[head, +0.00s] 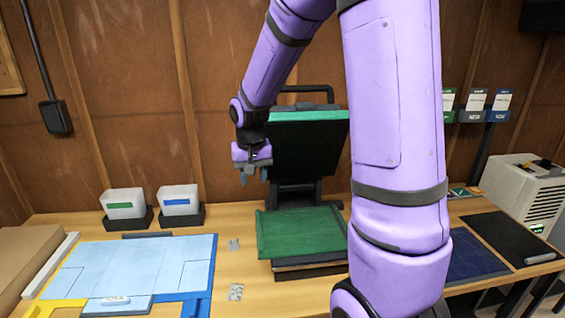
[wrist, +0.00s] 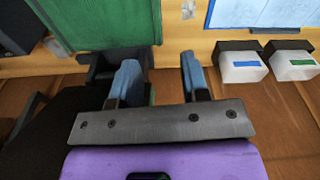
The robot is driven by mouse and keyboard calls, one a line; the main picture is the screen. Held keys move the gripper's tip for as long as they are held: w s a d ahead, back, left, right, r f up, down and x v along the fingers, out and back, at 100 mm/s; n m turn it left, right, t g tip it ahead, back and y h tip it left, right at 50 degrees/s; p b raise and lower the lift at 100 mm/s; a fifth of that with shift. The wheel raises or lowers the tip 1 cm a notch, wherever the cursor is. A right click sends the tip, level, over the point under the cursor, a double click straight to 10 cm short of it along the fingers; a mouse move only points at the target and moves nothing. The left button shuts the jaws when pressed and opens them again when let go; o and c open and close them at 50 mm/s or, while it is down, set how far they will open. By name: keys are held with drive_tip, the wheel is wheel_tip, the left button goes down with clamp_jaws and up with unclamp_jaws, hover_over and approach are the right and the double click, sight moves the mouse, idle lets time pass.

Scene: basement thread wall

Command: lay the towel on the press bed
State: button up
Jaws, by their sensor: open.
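A dark green towel (head: 300,231) lies spread out on the press bed (head: 312,271), covering its top, with the bed's front edge showing below it. The towel also fills the top left of the wrist view (wrist: 105,22). The press's dark upper plate (head: 308,152), with a teal edge, is raised and tilted back behind the bed. My gripper (head: 253,178) is open and empty, above and to the left of the towel, apart from it. Its two separate fingers also show in the wrist view (wrist: 160,82). My arm hides the area right of the towel.
A light blue folding board (head: 135,265) lies on the bench at left. Two white bins with a green label (head: 122,205) and a blue label (head: 180,202) stand behind it. A dark blue mat (head: 470,258), black mat (head: 508,240) and beige machine (head: 525,190) are at right.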

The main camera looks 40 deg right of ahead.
drive_tip(key=s+a+r+n+t, duration=0.2)
drive_tip(key=s+a+r, duration=0.3)
drive_tip(key=s+r, duration=0.3)
drive_tip(key=s+a+r+n+t, duration=0.2)
drive_tip(key=s+r, duration=0.6)
drive_tip(key=s, duration=0.7)
drive_tip(key=a+n, duration=0.1)
drive_tip(key=a, duration=0.1)
drive_tip(key=shift+s+a+y, duration=0.15)
drive_tip(key=shift+a+y, duration=0.15)
drive_tip(key=shift+a, duration=0.1)
drive_tip(key=shift+d, duration=0.1)
